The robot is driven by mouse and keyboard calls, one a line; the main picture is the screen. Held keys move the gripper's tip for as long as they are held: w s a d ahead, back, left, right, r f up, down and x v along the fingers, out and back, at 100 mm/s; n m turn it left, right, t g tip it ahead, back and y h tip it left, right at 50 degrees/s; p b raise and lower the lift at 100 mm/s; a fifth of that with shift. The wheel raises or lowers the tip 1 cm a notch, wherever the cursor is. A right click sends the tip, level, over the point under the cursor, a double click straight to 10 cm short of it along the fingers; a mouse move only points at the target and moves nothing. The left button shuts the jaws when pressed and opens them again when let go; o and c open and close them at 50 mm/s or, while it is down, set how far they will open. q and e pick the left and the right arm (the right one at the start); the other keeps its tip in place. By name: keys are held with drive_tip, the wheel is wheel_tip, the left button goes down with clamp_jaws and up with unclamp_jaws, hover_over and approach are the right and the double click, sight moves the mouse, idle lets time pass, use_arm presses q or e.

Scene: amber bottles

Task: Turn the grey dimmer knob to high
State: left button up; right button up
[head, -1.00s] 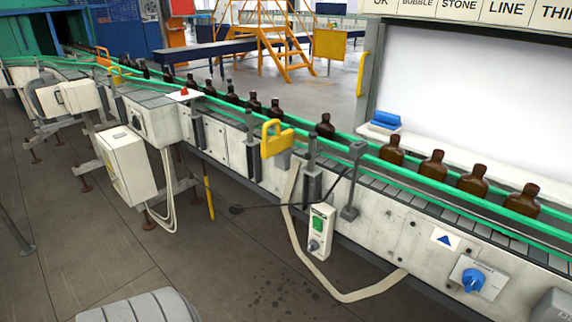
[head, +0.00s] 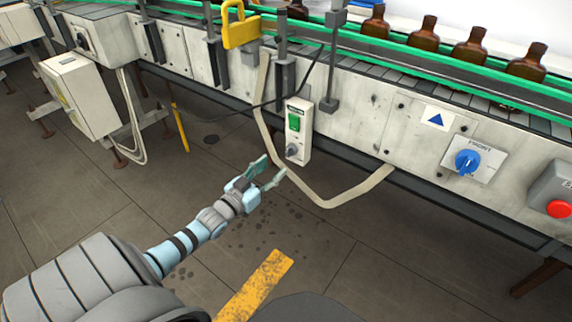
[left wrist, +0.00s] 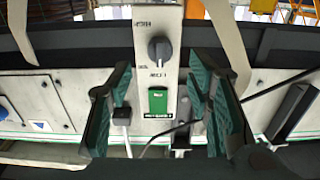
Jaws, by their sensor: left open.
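The grey dimmer knob (head: 292,151) is at the bottom of a narrow white control box (head: 304,136), below a green switch (head: 294,123). In the left wrist view the scene is upside down, and the knob (left wrist: 159,48) shows above the green switch (left wrist: 158,101). Its pointer ridge is roughly vertical in that picture; small lettering beside it is hard to read. My left gripper (head: 270,172) is open and empty, just left of and below the knob in the head view, apart from it. In the left wrist view its fingers (left wrist: 159,110) stand on either side of the box. My right gripper is out of view.
A conveyor with green rails (head: 410,68) carries several amber bottles (head: 374,25). A pale cable duct (head: 345,199) loops beside and below the box. A blue rotary switch (head: 467,162) and a red button (head: 558,209) are to the right. The floor in front is open.

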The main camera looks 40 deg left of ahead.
sight(287, 156)
use_arm(q)
drive_tip(key=w+b, duration=0.1)
drive_tip(key=w, duration=0.6)
drive_tip(key=shift+a+f, duration=0.1)
drive_tip(key=shift+w, duration=0.2)
drive_tip(key=shift+w+f, duration=0.1)
drive_tip(key=shift+w, duration=0.05)
drive_tip(key=shift+c, duration=0.6)
drive_tip(key=c, duration=0.9)
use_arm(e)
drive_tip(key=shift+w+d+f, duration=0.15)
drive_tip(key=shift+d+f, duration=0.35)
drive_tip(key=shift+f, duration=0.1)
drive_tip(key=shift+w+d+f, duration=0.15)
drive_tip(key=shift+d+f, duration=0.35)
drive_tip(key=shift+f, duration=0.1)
